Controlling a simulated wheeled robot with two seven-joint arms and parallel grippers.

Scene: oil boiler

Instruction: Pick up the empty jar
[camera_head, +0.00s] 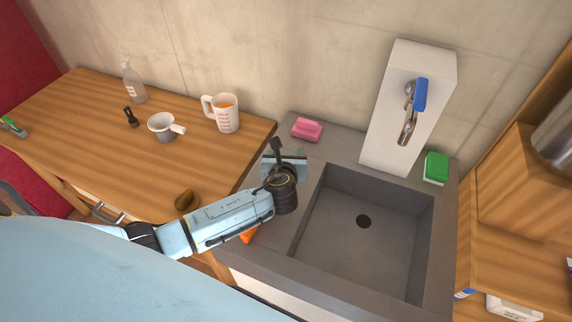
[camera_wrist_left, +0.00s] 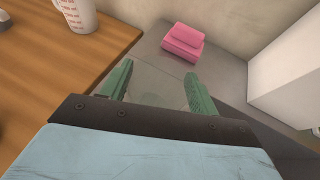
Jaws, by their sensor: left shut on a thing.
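The empty jar (camera_wrist_left: 158,92) is clear glass and shows faintly between my fingers in the left wrist view. In the head view, my left gripper (camera_head: 287,158) is over the grey counter, left of the sink. Its green fingers show in the left wrist view (camera_wrist_left: 160,80), one on each side of the jar. The gripper is shut on the jar. The jar's lower part is hidden by the gripper body, and I cannot tell whether it touches the counter. My right gripper is not in view.
A pink sponge (camera_head: 307,129) lies on the counter (camera_head: 340,155) behind the gripper. The sink (camera_head: 350,240) is to the right, below a tap (camera_head: 408,115). A measuring jug (camera_head: 226,115), a white pot (camera_head: 162,127) and a bottle (camera_head: 133,83) stand on the wooden table (camera_head: 90,120).

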